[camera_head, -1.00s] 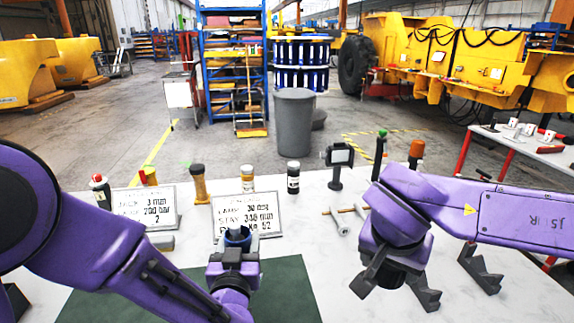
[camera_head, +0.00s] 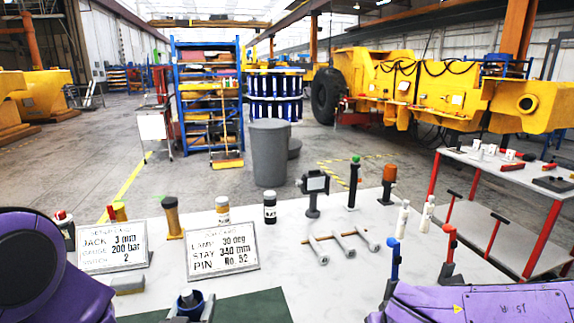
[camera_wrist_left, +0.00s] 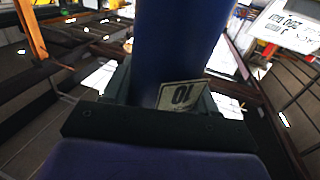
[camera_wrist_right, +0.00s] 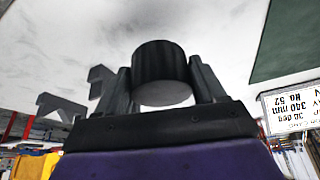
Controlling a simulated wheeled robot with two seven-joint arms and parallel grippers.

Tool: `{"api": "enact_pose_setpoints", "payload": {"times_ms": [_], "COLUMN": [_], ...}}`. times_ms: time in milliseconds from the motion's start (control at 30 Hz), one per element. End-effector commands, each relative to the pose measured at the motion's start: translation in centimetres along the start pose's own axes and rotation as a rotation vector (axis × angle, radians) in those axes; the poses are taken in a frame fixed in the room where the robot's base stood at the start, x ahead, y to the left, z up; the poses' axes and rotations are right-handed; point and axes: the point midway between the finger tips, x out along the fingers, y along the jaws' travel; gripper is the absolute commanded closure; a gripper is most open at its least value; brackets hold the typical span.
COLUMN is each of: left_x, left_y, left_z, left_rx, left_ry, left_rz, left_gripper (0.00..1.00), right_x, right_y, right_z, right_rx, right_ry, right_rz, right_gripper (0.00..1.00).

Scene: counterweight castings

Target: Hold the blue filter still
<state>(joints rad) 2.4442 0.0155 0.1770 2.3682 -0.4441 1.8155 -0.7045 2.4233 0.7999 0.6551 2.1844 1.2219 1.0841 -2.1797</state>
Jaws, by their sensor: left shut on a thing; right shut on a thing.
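The blue filter (camera_head: 190,298) shows at the bottom of the head view as a blue round end with a dark opening. My left gripper (camera_head: 189,312) is shut on it. In the left wrist view the filter (camera_wrist_left: 178,40) is a dark blue cylinder between the fingers, with a pale label reading "10" beside it. My right gripper (camera_wrist_right: 162,88) shows only in the right wrist view, shut on a black cylinder (camera_wrist_right: 160,62) with a pale end face. Its fingers are outside the head view, where my right arm crosses the bottom right corner.
Two white signs (camera_head: 113,247) and (camera_head: 220,246) stand on the pale table (camera_head: 320,275). Behind them are several bottles and posts. Grey pins (camera_head: 335,245) lie mid-table. A blue-topped post (camera_head: 393,265) and red-topped post (camera_head: 449,262) stand near my right arm. A green mat (camera_head: 250,308) lies in front.

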Motion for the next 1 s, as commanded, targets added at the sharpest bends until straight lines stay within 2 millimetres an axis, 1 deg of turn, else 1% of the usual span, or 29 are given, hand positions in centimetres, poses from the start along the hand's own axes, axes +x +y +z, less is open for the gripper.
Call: {"api": "enact_pose_setpoints", "payload": {"times_ms": [233,367,467,1000], "left_x": [0.0,-0.4,-1.0,-4.9], "left_y": [0.1,1.0,2.4,11.6], "left_z": [-0.1,-0.4,-0.6,-2.4], "left_rx": [-0.001,0.0,0.001,-0.001], "left_ry": [0.003,0.004,0.003,0.002], "left_rz": [0.003,0.047,0.116,0.566], "left_gripper": [1.0,1.0,1.0,1.0], "right_x": [0.0,0.0,0.0,0.0], "right_y": [0.0,0.0,0.0,0.0], "right_z": [0.0,0.0,0.0,0.0], "right_rx": [0.001,0.001,0.001,0.001], "right_ry": [0.0,0.0,0.0,0.0], "right_rz": [0.0,0.0,0.0,0.0], "right_gripper": [0.59,0.59,0.59,0.59]}}
